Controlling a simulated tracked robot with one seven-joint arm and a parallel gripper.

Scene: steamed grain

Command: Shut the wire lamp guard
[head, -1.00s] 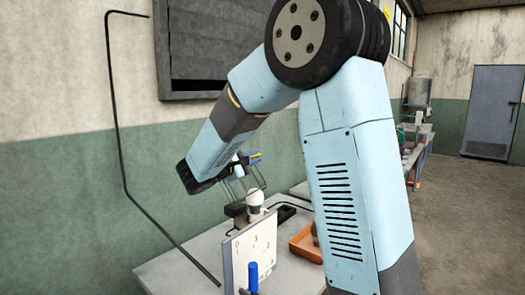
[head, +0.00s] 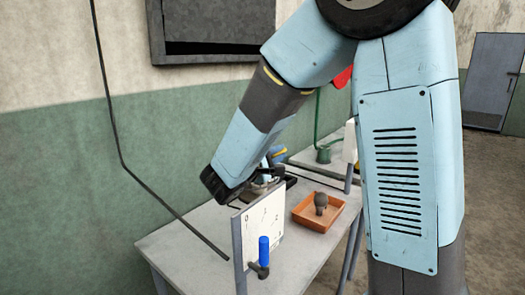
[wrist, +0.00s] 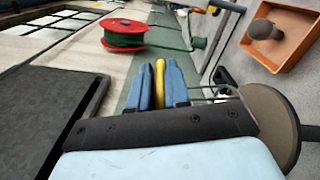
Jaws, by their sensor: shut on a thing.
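My gripper (head: 277,156) is low over the table, beside the lamp and behind the numbered panel. In the wrist view its blue fingers (wrist: 160,85) are shut on a yellow grip (wrist: 160,78), which appears to belong to the wire lamp guard. Thin grey wires of the guard (wrist: 212,91) show just right of the fingers. A brown round disc (wrist: 268,125), perhaps the lamp's base, is at the right of the wrist view. The bulb is hidden in both current views, and most of the guard is covered by my arm and wrist.
A white panel (head: 262,215) with numbers and a blue-handled lever (head: 263,250) stands at the table's front. An orange tray (head: 305,212) with a dark grey knobbed object (head: 320,203) is to its right. A red reel (wrist: 124,34) with green cord is beyond the gripper.

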